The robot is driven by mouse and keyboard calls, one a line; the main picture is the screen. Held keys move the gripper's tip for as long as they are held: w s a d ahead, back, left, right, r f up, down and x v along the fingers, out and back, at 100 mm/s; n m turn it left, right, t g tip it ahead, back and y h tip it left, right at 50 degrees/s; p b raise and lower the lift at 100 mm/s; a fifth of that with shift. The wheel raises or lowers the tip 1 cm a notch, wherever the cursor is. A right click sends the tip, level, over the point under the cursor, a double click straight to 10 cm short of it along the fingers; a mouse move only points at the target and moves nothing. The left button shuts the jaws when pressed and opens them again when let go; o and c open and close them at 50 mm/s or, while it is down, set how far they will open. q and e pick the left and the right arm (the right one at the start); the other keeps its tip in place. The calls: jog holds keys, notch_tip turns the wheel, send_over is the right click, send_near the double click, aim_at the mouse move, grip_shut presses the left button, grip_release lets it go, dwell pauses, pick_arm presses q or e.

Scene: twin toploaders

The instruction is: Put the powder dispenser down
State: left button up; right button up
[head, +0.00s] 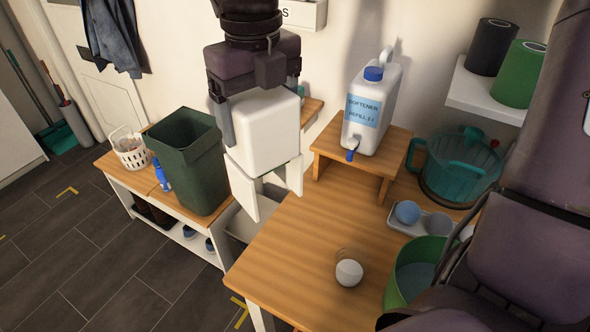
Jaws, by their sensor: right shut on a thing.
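My right gripper (268,192) hangs fingers-down at the centre, above the gap between the low bench and the wooden table. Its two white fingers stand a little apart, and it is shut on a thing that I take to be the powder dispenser. That thing is hidden by the white gripper body and cannot be made out. The wooden table (295,255) lies below and right of the gripper, its near left part bare. My left gripper is not in view.
A softener bottle (372,108) stands on a wooden riser (338,160). A white ball (349,273), a tray with a blue ball (408,212), a teal container (465,160) and a green bucket (402,285) occupy the table's right side. A dark green bin (186,160) stands on the bench.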

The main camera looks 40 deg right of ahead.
notch_tip(320, 180, down, 5)
jog(key=shift+s+r+b, duration=0.15)
jog(key=shift+b, duration=0.6)
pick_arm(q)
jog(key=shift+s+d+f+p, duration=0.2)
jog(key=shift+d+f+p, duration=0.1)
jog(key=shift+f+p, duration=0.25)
pick_arm(e)
notch_tip(320, 180, down, 15)
jog(key=shift+w+r, duration=0.2)
jog(key=shift+w, duration=0.1)
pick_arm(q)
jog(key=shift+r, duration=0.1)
pick_arm(e)
jog(key=shift+f, duration=0.15)
jog(key=o, duration=1.4)
jog(key=shift+s, duration=0.1)
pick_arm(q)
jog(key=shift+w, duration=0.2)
pick_arm(e)
jog(key=o, duration=0.3)
jog(key=shift+o, duration=0.2)
